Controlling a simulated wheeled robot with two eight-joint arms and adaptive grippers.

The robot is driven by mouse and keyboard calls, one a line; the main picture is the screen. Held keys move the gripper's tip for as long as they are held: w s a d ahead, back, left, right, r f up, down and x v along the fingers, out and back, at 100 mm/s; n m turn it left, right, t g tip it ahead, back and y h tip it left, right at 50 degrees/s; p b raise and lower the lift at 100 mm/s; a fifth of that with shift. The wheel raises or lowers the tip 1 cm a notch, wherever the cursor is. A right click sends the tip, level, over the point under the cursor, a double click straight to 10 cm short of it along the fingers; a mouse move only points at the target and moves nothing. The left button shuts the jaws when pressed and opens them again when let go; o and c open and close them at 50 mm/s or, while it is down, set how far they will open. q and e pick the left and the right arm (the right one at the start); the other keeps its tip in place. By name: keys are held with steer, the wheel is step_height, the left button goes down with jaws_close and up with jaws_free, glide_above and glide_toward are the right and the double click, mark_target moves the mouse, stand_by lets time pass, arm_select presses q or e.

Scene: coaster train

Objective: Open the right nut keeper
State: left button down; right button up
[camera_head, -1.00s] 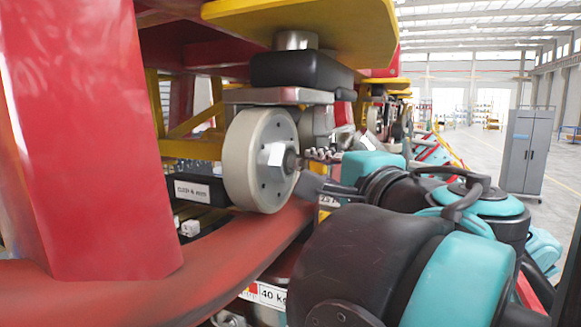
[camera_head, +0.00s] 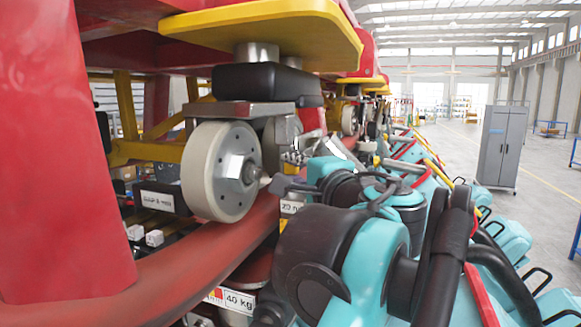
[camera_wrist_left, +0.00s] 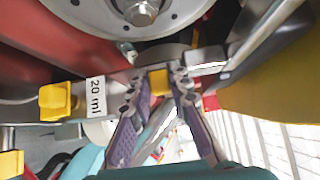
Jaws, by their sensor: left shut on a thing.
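A pale wheel (camera_head: 205,172) with a grey hex nut (camera_head: 236,172) sits under the black block in the head view. The wheel's underside and a nut (camera_wrist_left: 142,12) show at the top of the left wrist view. My left gripper (camera_wrist_left: 158,92) has its fingertips shut on a small yellow piece (camera_wrist_left: 158,80), which looks like the tab of the right nut keeper, below the wheel. The rest of the keeper is hidden. In the head view my left gripper's metal fingers (camera_head: 299,157) show small, right of the nut. My right gripper is not identifiable.
A similar yellow knob (camera_wrist_left: 57,100) and a "20 nl"-like label (camera_wrist_left: 96,95) are left of the fingers. A red rail (camera_head: 170,270) curves below the wheel. A yellow plate (camera_head: 270,28) hangs above. A grey cabinet (camera_head: 503,145) stands on open floor at right.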

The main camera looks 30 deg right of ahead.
arm_select(q)
steer(key=c, duration=1.4)
jaws_free()
steer(key=shift+w, duration=0.1)
steer(key=s+a, duration=0.1)
steer(key=s, duration=1.1)
steer(key=shift+f, duration=0.1)
